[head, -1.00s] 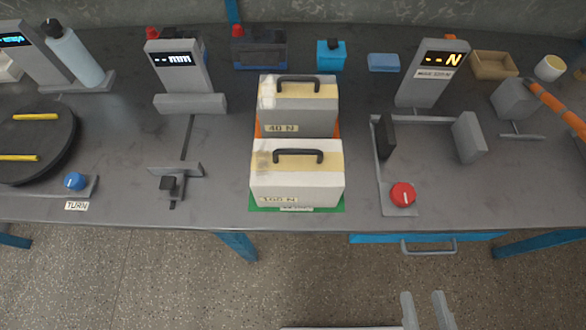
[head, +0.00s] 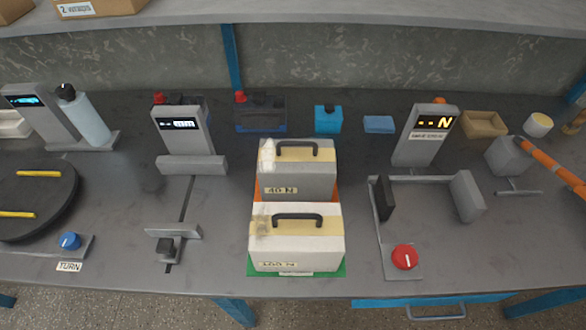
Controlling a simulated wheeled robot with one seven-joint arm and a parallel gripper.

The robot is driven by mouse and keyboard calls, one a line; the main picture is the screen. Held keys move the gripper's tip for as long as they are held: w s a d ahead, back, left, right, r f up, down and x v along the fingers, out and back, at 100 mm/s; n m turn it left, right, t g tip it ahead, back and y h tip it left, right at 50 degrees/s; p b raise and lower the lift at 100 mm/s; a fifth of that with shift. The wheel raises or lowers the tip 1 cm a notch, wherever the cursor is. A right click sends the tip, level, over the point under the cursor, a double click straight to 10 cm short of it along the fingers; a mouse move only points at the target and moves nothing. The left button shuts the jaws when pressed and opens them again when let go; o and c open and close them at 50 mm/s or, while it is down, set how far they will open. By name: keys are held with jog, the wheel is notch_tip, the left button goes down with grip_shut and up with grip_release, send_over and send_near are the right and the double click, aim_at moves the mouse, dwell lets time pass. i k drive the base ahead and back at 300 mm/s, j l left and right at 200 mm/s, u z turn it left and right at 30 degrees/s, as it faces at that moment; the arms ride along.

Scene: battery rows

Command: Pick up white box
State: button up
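The white box (head: 296,251) stands upright on a green mat (head: 254,268) near the front edge of the table. It has a pale yellow band across its top, a dark handle (head: 298,219) and a label that seems to read 100 N. A grey box (head: 297,181) with a similar handle and a 40 N label stands just behind it on an orange mat. My gripper does not show in the head view now.
A clamp device with a red knob (head: 404,257) stands right of the white box. A grey measuring stand (head: 180,130) with a slide is at left, beside a dark turntable (head: 35,200). A shelf (head: 350,12) runs above the back. Table strips beside the box are clear.

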aim_at(281, 236)
jog(key=i+j+u, duration=0.1)
jog(key=j, duration=0.3)
jog(key=i+j+u, duration=0.1)
jog(key=j, duration=0.35)
jog(key=i+j, duration=0.15)
jog(key=j, duration=0.25)
jog(key=i+j+u, duration=0.15)
jog(key=j, duration=0.25)
jog(key=i+j+u, duration=0.1)
jog(key=j, duration=0.3)
jog(key=i, duration=0.05)
